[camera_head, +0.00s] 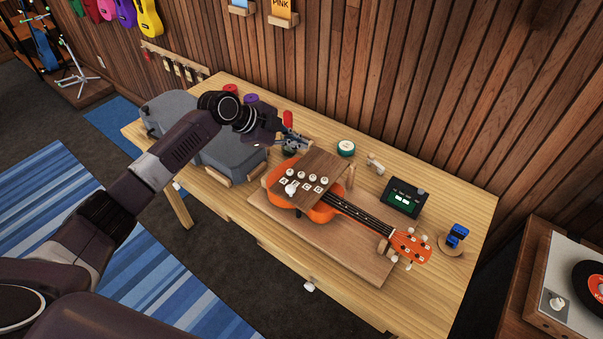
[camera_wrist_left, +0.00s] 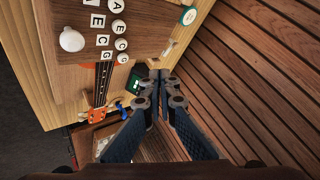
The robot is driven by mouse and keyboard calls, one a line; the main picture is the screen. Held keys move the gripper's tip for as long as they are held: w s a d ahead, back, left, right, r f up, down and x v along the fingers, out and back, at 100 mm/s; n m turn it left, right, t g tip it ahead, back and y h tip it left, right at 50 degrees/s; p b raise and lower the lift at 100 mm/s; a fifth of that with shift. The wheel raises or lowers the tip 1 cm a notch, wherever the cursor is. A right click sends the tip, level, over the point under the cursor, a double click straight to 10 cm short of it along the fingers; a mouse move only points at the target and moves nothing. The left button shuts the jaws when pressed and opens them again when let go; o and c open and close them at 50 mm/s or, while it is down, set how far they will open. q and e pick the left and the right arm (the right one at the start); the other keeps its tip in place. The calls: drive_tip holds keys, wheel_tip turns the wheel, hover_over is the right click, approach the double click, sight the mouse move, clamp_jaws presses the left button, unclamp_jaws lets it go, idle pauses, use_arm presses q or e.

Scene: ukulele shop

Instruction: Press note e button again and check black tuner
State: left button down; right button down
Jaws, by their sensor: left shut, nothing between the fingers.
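A wooden panel (camera_head: 322,163) sits over the body of an orange ukulele (camera_head: 352,213). It carries a row of round white buttons and square letter tiles marked A, E, C and G. The round E button (camera_wrist_left: 118,27) shows in the left wrist view, between A and C. The black tuner (camera_head: 403,198) stands right of the ukulele, with a lit green screen; its writing is too small to read. My left gripper (camera_head: 297,143) is shut and empty, above the back edge of the panel and apart from the buttons. My right gripper is not in view.
A white knob (camera_wrist_left: 72,39) stands on the panel. A grey case (camera_head: 205,150) is left of the ukulele. A green-topped round tin (camera_head: 346,148) stands behind, and a blue clip-on device (camera_head: 457,236) at the right. The wooden wall closes the back.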

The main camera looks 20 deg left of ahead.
sight(299, 175)
use_arm(q)
drive_tip(key=shift+s+f, duration=0.1)
wheel_tip(299, 175, down, 8)
drive_tip(key=b, duration=0.5)
drive_tip(key=shift+b, duration=0.35)
drive_tip(key=shift+f+b, duration=0.3)
drive_tip(key=shift+f, duration=0.05)
idle(0.3)
idle(0.6)
drive_tip(key=shift+f+b, duration=0.4)
drive_tip(key=shift+b, duration=0.05)
